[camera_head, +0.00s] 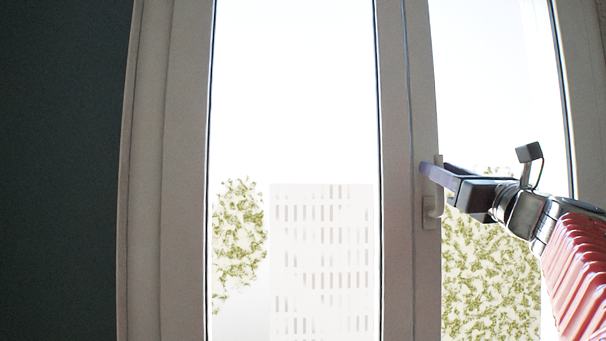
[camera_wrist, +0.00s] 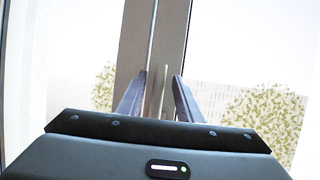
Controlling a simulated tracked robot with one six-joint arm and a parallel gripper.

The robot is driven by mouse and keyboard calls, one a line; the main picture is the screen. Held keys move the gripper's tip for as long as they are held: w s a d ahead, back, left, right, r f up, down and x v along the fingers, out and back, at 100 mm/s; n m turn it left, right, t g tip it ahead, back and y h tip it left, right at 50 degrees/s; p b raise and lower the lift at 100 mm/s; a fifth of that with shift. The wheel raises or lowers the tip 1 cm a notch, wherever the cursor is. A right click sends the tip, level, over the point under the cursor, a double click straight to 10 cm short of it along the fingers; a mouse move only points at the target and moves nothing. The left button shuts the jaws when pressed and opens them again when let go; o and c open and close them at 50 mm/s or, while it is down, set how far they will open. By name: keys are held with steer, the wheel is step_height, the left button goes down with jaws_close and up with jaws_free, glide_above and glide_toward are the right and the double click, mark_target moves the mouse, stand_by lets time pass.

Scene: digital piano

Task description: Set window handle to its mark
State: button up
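The pale window handle (camera_head: 431,207) is on the upright frame between the two panes in the head view. Its upper part is partly hidden behind my gripper (camera_head: 433,171), which reaches in from the right at the handle's height. In the wrist view my gripper (camera_wrist: 158,77) has its two dark fingers apart, one on each side of the narrow frame area where a slim upright part of the handle (camera_wrist: 167,86) shows. I cannot tell whether either finger touches it. I cannot make out a mark for the handle.
The window frame (camera_head: 397,110) rises upright beside the handle, with bright glass panes on both sides. A dark wall (camera_head: 60,170) fills the far left. A pale building (camera_head: 322,255) and green foliage (camera_head: 238,230) show outside.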

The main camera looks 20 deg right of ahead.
steer(key=shift+w+r, duration=0.25)
steer(key=shift+w, duration=0.15)
jaws_close()
stand_by(0.4)
